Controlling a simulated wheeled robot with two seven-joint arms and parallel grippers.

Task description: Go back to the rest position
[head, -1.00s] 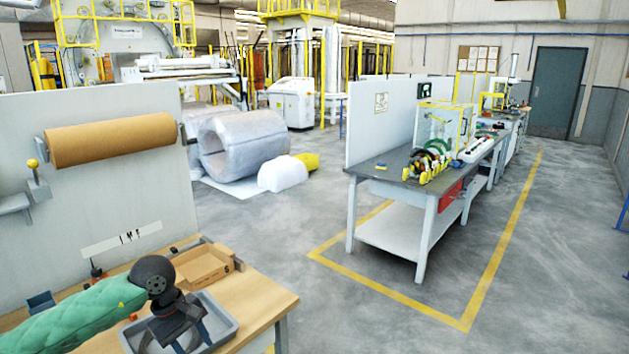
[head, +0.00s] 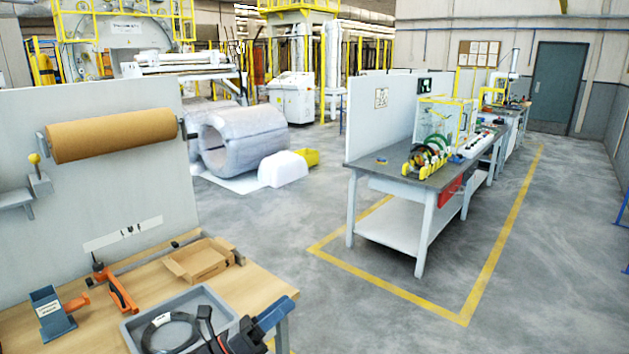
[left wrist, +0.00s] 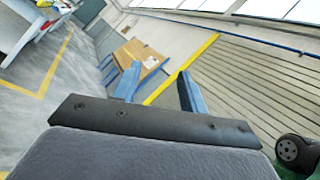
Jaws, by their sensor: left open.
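My left gripper (head: 243,318) is at the bottom edge of the head view, in front of the grey tray (head: 133,335) on the wooden bench. In the left wrist view its two blue fingers (left wrist: 159,88) stand apart with nothing between them; the far wall and floor show beyond. The tray holds a dark coil (head: 170,332), partly cut off by the picture's lower edge. My right gripper is not in view.
On the bench (head: 245,285) are an open cardboard box (head: 197,260), an orange-handled tool (head: 120,290) and a blue holder (head: 50,312). A brown paper roll (head: 112,135) hangs on the panel behind. Clear floor separates this bench from another workbench (head: 400,182).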

